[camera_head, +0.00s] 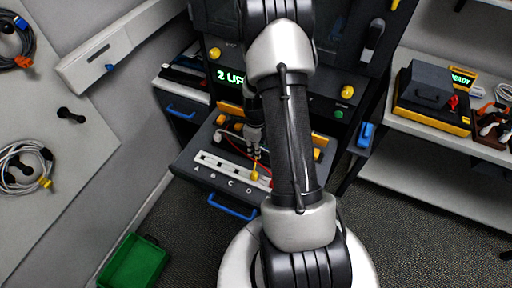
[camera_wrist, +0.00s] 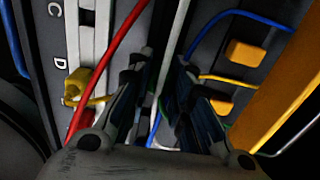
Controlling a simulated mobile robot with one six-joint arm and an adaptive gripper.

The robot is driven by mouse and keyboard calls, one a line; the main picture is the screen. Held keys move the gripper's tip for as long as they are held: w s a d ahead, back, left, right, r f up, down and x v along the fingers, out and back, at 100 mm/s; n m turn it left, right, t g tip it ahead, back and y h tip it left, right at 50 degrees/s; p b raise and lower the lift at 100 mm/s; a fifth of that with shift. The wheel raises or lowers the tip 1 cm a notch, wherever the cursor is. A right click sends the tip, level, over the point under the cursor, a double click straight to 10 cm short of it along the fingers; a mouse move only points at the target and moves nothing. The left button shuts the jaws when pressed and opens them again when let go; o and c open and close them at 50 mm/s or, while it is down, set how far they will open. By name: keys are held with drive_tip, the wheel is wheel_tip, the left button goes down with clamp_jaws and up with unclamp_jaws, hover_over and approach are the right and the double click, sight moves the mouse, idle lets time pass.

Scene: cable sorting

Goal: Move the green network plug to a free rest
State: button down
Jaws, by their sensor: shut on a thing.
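My gripper (camera_head: 255,147) reaches down over the pulled-out drawer tray, just behind the white rest strip (camera_head: 214,163) marked A to D. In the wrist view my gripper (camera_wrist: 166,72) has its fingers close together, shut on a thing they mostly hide. I take it for the green network plug, but its body does not show clearly. A yellow plug (camera_wrist: 76,85) sits at rest D, left of the fingers; it also shows in the head view (camera_head: 255,175). No plug shows at rests A and B in the head view.
A red cable (camera_wrist: 112,50) runs close beside the left finger. Blue (camera_wrist: 232,14) and yellow (camera_wrist: 225,78) cables lie to the right, near orange-yellow blocks (camera_wrist: 245,53). The drawer has a blue handle (camera_head: 232,207). A green bin (camera_head: 133,262) stands on the floor.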

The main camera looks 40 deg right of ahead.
drive_tip(key=shift+f+b, duration=0.5)
drive_tip(key=shift+f, duration=0.2)
idle(0.6)
drive_tip(key=c, duration=1.4)
unclamp_jaws()
drive_tip(key=shift+o, duration=0.6)
drive_tip(key=o, duration=0.4)
drive_tip(key=shift+r, duration=0.1)
drive_tip(key=shift+r+p, duration=2.45)
drive_tip(key=shift+r, duration=1)
